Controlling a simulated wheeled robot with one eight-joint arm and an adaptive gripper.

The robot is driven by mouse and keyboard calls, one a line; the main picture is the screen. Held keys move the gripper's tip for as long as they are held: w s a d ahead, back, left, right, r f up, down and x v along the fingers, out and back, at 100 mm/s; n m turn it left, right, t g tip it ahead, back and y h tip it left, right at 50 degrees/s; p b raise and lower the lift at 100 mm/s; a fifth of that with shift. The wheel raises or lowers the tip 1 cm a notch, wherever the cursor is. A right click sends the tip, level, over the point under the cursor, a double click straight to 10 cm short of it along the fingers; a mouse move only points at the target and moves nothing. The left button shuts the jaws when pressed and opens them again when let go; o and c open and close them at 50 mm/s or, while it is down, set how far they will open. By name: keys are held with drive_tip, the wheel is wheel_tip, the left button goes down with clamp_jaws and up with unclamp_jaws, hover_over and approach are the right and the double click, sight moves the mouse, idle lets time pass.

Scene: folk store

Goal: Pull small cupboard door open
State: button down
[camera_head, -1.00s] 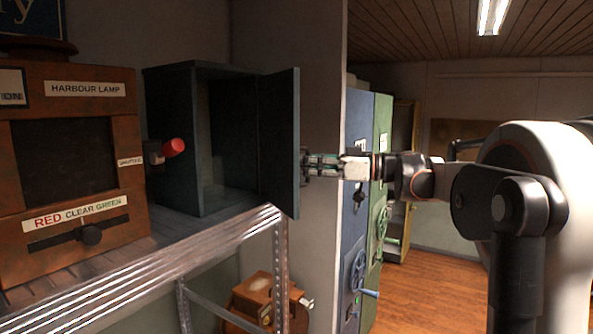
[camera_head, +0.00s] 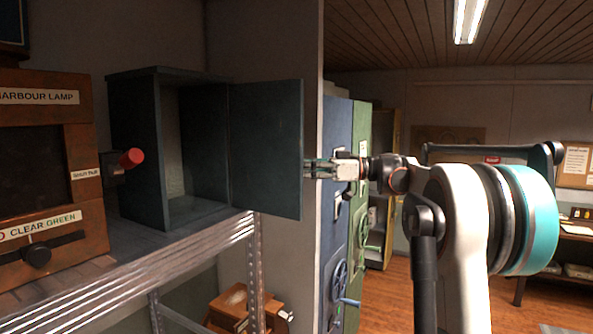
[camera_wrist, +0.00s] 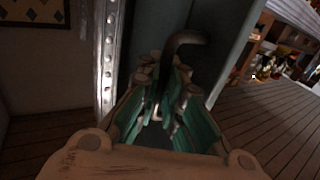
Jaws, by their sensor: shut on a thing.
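The small cupboard (camera_head: 140,150) is a dark grey-blue box on the metal shelf, with its front open and its inside empty. Its door (camera_head: 267,150) stands swung out to the right on its hinge side. My gripper (camera_head: 312,168) is at the door's outer edge, on the far face side. In the wrist view my gripper (camera_wrist: 160,112) has its green-padded fingers closed around a dark curved handle (camera_wrist: 180,45) on the door. The handle's lower part is hidden between the fingers.
A wooden harbour lamp box (camera_head: 85,180) with labels stands left of the cupboard, and a red knob (camera_head: 131,158) sticks out between them. The metal shelf edge (camera_head: 200,250) runs below. Blue (camera_head: 338,130) and green (camera_head: 361,150) cabinets stand behind my gripper.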

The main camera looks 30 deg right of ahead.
drive_tip(key=shift+d, duration=0.15)
drive_tip(key=c, duration=1.9)
unclamp_jaws()
drive_tip(key=shift+o, duration=0.9)
drive_tip(key=shift+s+d, duration=0.2)
drive_tip(key=shift+d, duration=0.05)
drive_tip(key=shift+w+a, duration=0.15)
drive_tip(key=shift+a, duration=0.05)
drive_tip(key=v, duration=1.2)
